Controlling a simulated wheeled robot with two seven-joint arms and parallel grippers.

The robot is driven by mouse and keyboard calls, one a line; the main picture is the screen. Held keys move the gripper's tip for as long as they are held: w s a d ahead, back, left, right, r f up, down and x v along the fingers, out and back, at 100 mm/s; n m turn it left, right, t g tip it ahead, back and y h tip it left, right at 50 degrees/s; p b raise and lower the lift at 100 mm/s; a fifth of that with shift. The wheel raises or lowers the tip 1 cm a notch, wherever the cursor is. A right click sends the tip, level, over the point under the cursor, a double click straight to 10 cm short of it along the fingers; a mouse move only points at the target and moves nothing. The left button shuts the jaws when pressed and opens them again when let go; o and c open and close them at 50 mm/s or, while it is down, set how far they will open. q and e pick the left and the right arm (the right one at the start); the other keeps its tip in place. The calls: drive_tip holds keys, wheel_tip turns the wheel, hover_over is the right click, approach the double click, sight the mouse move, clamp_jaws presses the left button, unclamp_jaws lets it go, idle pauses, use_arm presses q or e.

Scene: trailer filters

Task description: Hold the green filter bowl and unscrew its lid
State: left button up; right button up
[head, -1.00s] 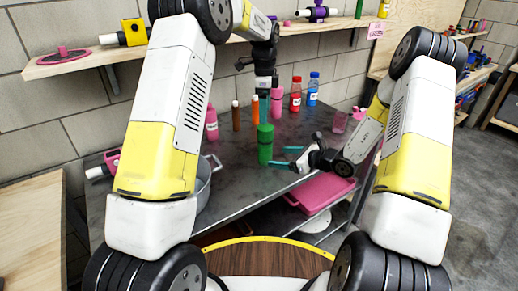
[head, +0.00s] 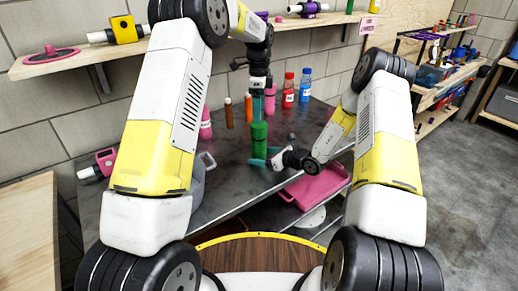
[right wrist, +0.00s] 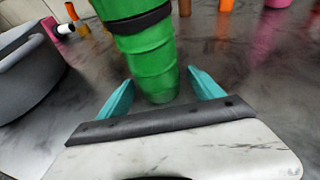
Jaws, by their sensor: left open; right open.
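The green filter bowl (head: 259,139) stands upright near the front edge of the grey table. In the right wrist view the green bowl (right wrist: 151,62) has a dark band around its upper part, and its top is cut off. My right gripper (head: 265,157) is open low at the bowl, with one teal finger on each side. In the right wrist view the open right gripper (right wrist: 160,92) shows gaps beside the bowl. My left gripper (head: 258,104) is open, pointing down over the bowl's top; whether it touches the lid I cannot tell.
A pink bottle (head: 270,97), a red bottle (head: 288,90) and a blue bottle (head: 305,85) stand behind the bowl. A grey pot (right wrist: 30,72) is to the left. A pink tray (head: 318,187) lies below the tabletop.

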sight(259, 126)
clamp_jaws()
idle(0.3)
use_arm(q)
drive_tip(key=m, duration=0.6)
drive_tip(key=shift+m, duration=0.3)
drive_tip(key=m, duration=0.6)
drive_tip(key=shift+m, duration=0.3)
drive_tip(key=shift+f, duration=0.6)
wheel_tip(259, 126, down, 7)
drive_tip(key=shift+r, duration=0.1)
